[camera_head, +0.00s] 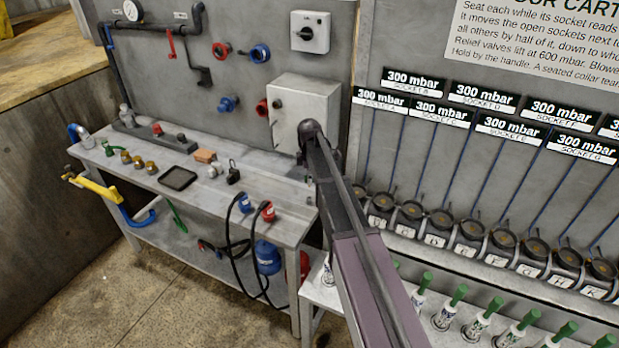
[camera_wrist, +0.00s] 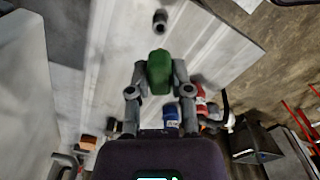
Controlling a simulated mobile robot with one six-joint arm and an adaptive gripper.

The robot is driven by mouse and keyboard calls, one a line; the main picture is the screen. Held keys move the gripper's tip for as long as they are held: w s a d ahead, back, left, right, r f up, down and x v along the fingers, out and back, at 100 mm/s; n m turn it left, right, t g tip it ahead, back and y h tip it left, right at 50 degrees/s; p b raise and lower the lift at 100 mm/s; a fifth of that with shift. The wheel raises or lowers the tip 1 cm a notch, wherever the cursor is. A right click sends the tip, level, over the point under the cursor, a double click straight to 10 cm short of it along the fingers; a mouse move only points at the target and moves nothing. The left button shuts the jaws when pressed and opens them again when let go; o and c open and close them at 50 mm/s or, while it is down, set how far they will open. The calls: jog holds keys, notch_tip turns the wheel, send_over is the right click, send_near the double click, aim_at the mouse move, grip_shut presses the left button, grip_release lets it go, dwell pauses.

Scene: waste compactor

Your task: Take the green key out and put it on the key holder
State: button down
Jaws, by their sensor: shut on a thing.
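In the wrist view my gripper (camera_wrist: 157,80) is shut on a green piece, which I take to be the green key (camera_wrist: 159,70). Its two grey fingers press on the piece from both sides, above the pale bench top. The lower part of the key is hidden from this angle. A small dark grey cylinder (camera_wrist: 160,20) stands on the bench top beyond the key, apart from it. I cannot tell whether it is the key holder. In the head view my arm hides the gripper and key.
The grey workbench (camera_head: 285,222) carries a blue plug (camera_head: 245,203), a red plug (camera_head: 267,211), a padlock (camera_head: 233,172) and a black tray (camera_head: 178,178). A grey box (camera_head: 302,112) is on the wall behind. Green-handled tools (camera_head: 458,294) stand in a rack at right.

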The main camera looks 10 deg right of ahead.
jog(key=shift+f+b, duration=1.85)
jog(key=shift+f, duration=0.2)
jog(key=shift+a+f+b, duration=0.1)
jog(key=shift+f+b, duration=1.6)
dwell(1.7)
jog(key=shift+c, duration=2.3)
grip_release()
jog(key=shift+c, duration=0.4)
jog(key=shift+r, duration=0.15)
